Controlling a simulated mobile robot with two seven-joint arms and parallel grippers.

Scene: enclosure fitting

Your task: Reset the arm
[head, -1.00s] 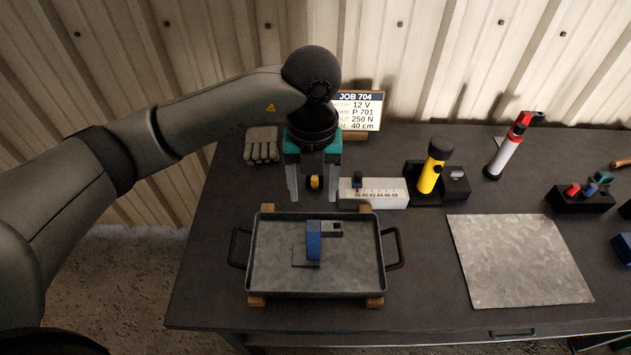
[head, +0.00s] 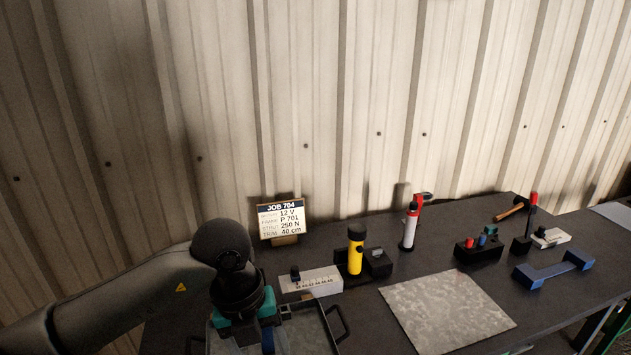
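My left arm comes in from the lower left of the head view. Its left gripper (head: 245,340), with a teal collar, points down at the bottom edge over the grey tray (head: 304,335). Its fingertips are hard to make out there, so I cannot tell its opening or whether it holds anything. The tray is mostly cut off or hidden by the gripper; its right handle (head: 338,324) shows. A dark blue shape (head: 268,341) shows just beneath the gripper. My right gripper is not in view.
A job sign (head: 282,219) stands behind the gripper. A scale block (head: 312,282), a yellow torch (head: 356,250) and a red-and-white tool (head: 410,225) stand rightward. A bare metal sheet (head: 447,311) lies in front.

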